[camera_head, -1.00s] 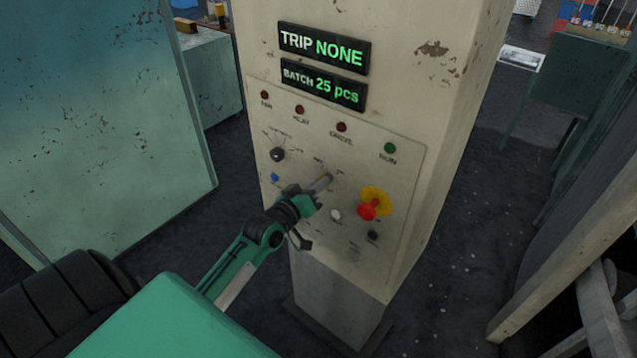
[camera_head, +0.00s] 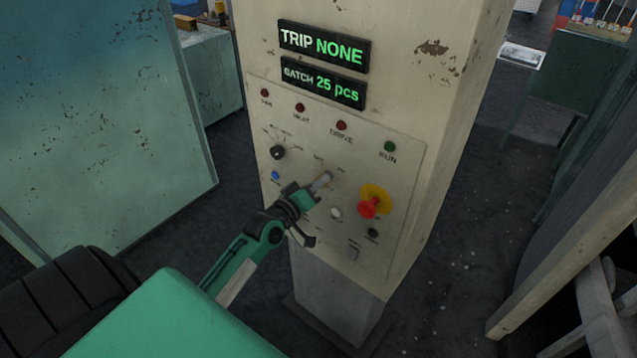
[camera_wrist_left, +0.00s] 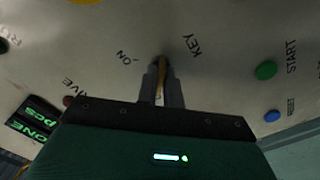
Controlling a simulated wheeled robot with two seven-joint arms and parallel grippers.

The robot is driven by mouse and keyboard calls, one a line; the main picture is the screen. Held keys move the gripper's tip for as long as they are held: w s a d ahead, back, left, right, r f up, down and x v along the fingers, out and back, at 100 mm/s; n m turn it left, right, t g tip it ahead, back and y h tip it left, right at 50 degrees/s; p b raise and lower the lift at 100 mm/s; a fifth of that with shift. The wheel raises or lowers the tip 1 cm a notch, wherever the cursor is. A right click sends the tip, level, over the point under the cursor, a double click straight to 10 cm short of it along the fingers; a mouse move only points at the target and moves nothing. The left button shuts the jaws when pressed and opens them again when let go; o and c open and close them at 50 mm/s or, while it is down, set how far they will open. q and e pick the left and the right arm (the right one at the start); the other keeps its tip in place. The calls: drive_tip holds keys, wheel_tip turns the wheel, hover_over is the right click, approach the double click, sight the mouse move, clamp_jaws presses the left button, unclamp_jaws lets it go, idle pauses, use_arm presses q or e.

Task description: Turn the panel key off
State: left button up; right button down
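The beige control panel (camera_head: 400,235) stands upright on a pillar in the head view. My left gripper (camera_head: 323,181) reaches in from the left to the middle of the panel, where its fingers largely hide the key. In the left wrist view, a narrow brass-coloured key (camera_wrist_left: 162,72) lies between the two fingers of the left gripper (camera_wrist_left: 161,80), which appear closed on it. The printed "ON" label (camera_wrist_left: 126,58) is left of the fingertips and the "KEY" label (camera_wrist_left: 191,46) is right of them. The key's exact angle is hard to tell. My right gripper is not in view.
A red emergency knob on a yellow collar (camera_head: 371,203) projects right of the gripper. A white button (camera_head: 336,213), black dial (camera_head: 277,153) and blue button (camera_head: 275,175) are nearby. Displays above read "TRIP NONE" (camera_head: 324,46) and "BATCH 25 pcs" (camera_head: 323,84).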

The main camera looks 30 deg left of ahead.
use_arm(q)
drive_tip(key=o, duration=0.3)
drive_tip(key=shift+s, duration=0.1)
drive_tip(key=shift+s+a+b, duration=0.2)
drive_tip(key=shift+s+b, duration=0.85)
drive_tip(key=shift+s, duration=1.2)
drive_tip(key=shift+s+a+b, duration=0.15)
drive_tip(key=shift+s+b, duration=0.85)
drive_tip(key=shift+s, duration=1.3)
drive_tip(key=shift+s+a+b, duration=0.2)
drive_tip(key=shift+s+b, duration=0.85)
drive_tip(key=shift+s, duration=1.2)
